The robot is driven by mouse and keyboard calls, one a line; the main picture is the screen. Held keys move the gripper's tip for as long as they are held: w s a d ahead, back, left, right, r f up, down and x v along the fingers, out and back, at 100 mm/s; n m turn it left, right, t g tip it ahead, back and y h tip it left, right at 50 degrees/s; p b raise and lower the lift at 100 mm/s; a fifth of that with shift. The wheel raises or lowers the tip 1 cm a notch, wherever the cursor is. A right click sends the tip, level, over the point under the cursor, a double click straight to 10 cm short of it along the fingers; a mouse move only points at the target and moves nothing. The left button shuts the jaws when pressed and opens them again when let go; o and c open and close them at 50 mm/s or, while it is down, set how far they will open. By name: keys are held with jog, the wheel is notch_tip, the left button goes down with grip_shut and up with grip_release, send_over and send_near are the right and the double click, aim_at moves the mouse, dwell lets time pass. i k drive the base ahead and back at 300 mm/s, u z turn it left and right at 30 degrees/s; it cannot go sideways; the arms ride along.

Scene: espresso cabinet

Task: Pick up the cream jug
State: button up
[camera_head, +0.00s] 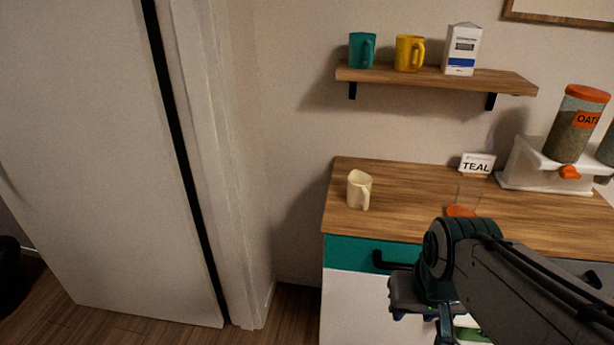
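The cream jug (358,188) stands upright on the left part of the wooden cabinet top (408,185), with its handle toward the lower right. Nothing touches it. My gripper (428,320) is low in front of the cabinet, below the counter edge and to the lower right of the jug, well apart from it. The fingers are partly hidden by my own arm and cut by the frame's bottom edge. I cannot tell whether they are open.
A clear container with an orange base (461,211) and a TEAL sign (477,163) stand right of the jug. An oats dispenser (570,135) is further right. A shelf above holds a teal mug (362,50), yellow mug (409,53) and carton (461,50). A black drawer handle (388,262) sticks out.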

aim_at(359, 182)
jog(key=u, duration=0.65)
jog(key=i, duration=0.95)
jog(key=u, duration=0.2)
